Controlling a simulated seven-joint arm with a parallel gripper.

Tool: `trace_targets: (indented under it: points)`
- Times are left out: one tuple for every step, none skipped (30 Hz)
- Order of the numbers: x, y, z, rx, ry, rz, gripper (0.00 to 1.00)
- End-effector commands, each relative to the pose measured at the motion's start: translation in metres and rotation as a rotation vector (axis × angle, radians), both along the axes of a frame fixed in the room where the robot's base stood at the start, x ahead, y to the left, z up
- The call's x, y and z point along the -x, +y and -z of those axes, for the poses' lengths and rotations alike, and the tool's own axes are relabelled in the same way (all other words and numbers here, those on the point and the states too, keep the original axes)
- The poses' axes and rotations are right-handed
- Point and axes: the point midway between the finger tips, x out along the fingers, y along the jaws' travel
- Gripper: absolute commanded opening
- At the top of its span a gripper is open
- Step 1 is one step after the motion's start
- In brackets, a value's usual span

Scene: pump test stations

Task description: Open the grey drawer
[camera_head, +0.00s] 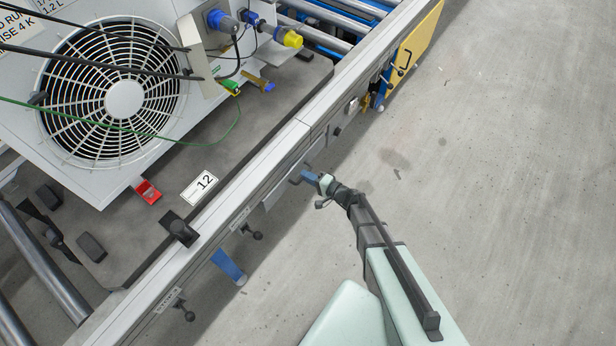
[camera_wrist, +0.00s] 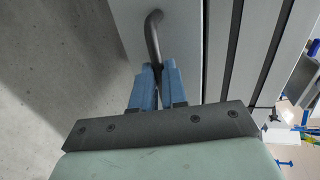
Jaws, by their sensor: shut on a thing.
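The grey drawer front (camera_head: 286,186) is a plain light panel below the bench's side rail, partly hidden behind my gripper. In the wrist view the grey front (camera_wrist: 182,28) fills the top middle, with a dark curved bar handle (camera_wrist: 153,36) on it. My gripper (camera_head: 304,176) is at this front. Its blue fingers, also in the wrist view (camera_wrist: 157,70), are shut on the handle's lower part. I cannot tell from these views whether the drawer stands out from the bench.
A yellow panel (camera_head: 417,48) with a dark handle is farther up the bench side. Dark knobs (camera_head: 254,234) and a blue leg (camera_head: 229,266) are below the rail. A fan unit (camera_head: 120,95) stands on the bench. The concrete floor (camera_head: 500,180) at right is clear.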

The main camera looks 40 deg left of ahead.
Motion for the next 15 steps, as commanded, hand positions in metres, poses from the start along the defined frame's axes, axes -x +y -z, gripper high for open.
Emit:
trace_targets:
  points:
    - [0.000, 0.000, 0.000, 0.000, 0.000, 0.000, 0.00]
    - [0.000, 0.000, 0.000, 0.000, 0.000, 0.000, 0.00]
    - [0.000, 0.000, 0.000, 0.000, 0.000, 0.000, 0.00]
    - [0.000, 0.000, 0.000, 0.000, 0.000, 0.000, 0.00]
    - [0.000, 0.000, 0.000, 0.000, 0.000, 0.000, 0.00]
    - [0.000, 0.000, 0.000, 0.000, 0.000, 0.000, 0.00]
    - [0.000, 0.000, 0.000, 0.000, 0.000, 0.000, 0.00]
    - [0.000, 0.000, 0.000, 0.000, 0.000, 0.000, 0.00]
    - [0.000, 0.000, 0.000, 0.000, 0.000, 0.000, 0.00]
    - [0.000, -0.001, 0.000, 0.001, 0.000, 0.000, 0.00]
    - [0.000, -0.001, 0.000, 0.001, 0.000, 0.001, 0.00]
    - [0.000, -0.003, 0.000, 0.001, 0.000, 0.001, 0.00]
    - [0.000, -0.005, 0.000, 0.001, 0.000, 0.001, 0.00]
    - [0.000, -0.007, 0.000, 0.001, 0.000, 0.002, 0.00]
    - [0.000, -0.011, 0.000, 0.001, 0.000, 0.002, 0.00]
